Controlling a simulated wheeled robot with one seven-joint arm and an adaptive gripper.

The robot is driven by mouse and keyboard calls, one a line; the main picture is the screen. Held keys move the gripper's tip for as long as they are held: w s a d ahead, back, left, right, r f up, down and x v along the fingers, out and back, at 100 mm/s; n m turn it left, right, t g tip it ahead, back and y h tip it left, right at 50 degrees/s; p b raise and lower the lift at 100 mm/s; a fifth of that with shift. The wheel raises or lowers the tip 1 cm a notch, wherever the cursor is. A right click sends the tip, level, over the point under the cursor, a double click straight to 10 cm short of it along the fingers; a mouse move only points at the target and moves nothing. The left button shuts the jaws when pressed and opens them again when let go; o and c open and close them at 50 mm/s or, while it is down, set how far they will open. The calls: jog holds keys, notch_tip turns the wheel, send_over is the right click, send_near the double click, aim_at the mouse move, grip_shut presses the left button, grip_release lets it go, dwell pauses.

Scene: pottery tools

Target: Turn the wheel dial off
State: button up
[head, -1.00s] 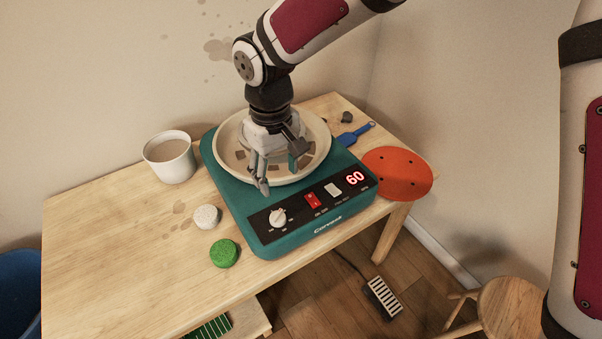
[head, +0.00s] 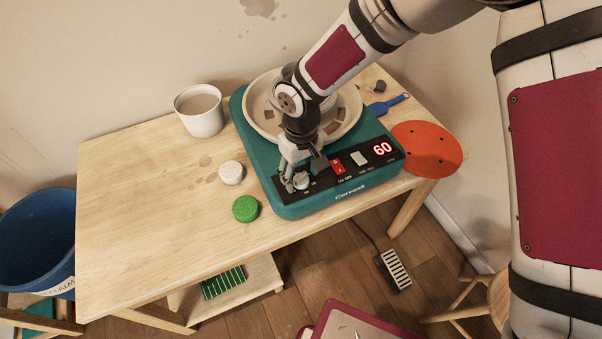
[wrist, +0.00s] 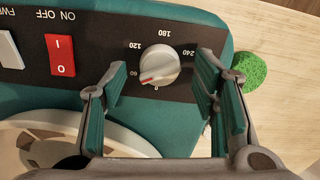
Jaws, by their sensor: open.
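The wheel dial (wrist: 158,66) is a round white knob on the black control panel of the teal pottery wheel (head: 330,203). In the wrist view, its red pointer mark lies between 0 and 60 on the printed scale. In the head view, the dial (head: 301,181) is partly hidden by my gripper (head: 295,188). My gripper (wrist: 160,85) is open and empty, with its fingers on either side of the dial's position in the wrist view; I cannot tell whether they touch it. The red display (head: 382,149) reads 60.
The red on/off switch (wrist: 60,55) is beside the dial. A green sponge (head: 245,209), a pale round piece (head: 231,172) and a cup (head: 199,110) stand to the left. An orange disc (head: 426,148) lies right. The table's (head: 140,220) front left is clear.

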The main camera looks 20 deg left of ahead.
jog(key=shift+f, duration=0.5)
jog(key=c, duration=1.2)
jog(key=shift+n, duration=0.3)
jog(key=shift+n+b, duration=0.8)
jog(key=shift+n, duration=0.4)
jog(key=n+b, duration=0.1)
jog(key=n, duration=0.2)
jog(key=shift+n, duration=0.3)
jog(key=shift+o, duration=0.2)
jog(key=n+b, duration=0.1)
jog(key=n, duration=0.4)
jog(key=shift+n+b, duration=0.3)
jog(key=shift+b, duration=0.1)
